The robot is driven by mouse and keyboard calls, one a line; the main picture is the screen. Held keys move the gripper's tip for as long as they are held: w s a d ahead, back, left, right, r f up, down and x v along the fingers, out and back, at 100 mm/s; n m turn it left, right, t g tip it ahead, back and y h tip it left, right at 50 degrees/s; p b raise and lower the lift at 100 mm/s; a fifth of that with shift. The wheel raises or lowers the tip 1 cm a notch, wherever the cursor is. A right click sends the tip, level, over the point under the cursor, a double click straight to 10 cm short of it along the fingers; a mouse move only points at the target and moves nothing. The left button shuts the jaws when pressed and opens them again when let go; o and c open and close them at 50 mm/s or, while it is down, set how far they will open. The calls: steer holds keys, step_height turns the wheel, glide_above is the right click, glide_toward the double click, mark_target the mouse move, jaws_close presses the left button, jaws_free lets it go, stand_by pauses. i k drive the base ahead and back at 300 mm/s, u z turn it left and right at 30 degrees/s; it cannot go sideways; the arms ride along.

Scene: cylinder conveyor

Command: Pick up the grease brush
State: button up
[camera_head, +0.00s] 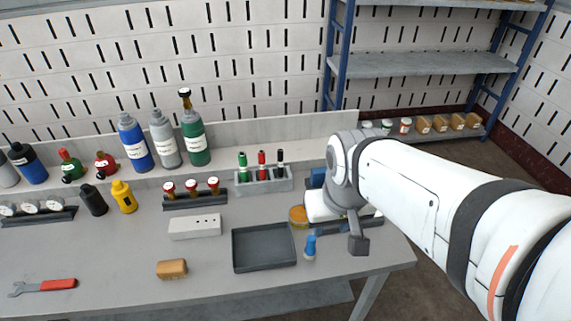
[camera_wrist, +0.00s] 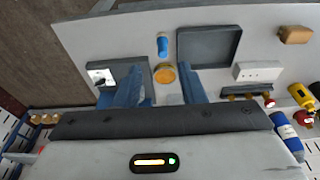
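My gripper (camera_wrist: 158,84) is open in the wrist view, with its two blue fingers spread wide apart and nothing seen held between them. A round amber pot (camera_wrist: 165,73) shows near the gap between the fingertips; it also shows in the head view (camera_head: 298,215), beside my wrist. A small upright blue object (camera_head: 310,247) stands on the table just in front of the pot; it also shows in the wrist view (camera_wrist: 162,46). No bristles can be made out, so I cannot tell for certain which thing is the grease brush.
A dark empty tray (camera_head: 264,247) lies left of the blue object. A rack with green, red and black tools (camera_head: 263,181) stands behind. A dark holder (camera_wrist: 121,72) is partly hidden by a finger. Gas bottles (camera_head: 164,139) line the back.

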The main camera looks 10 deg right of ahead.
mark_target(309, 255)
steer(key=z, duration=0.9)
steer(key=k, duration=1.1)
steer(key=u, duration=0.8)
steer(key=i, duration=1)
steer(key=u, duration=0.05)
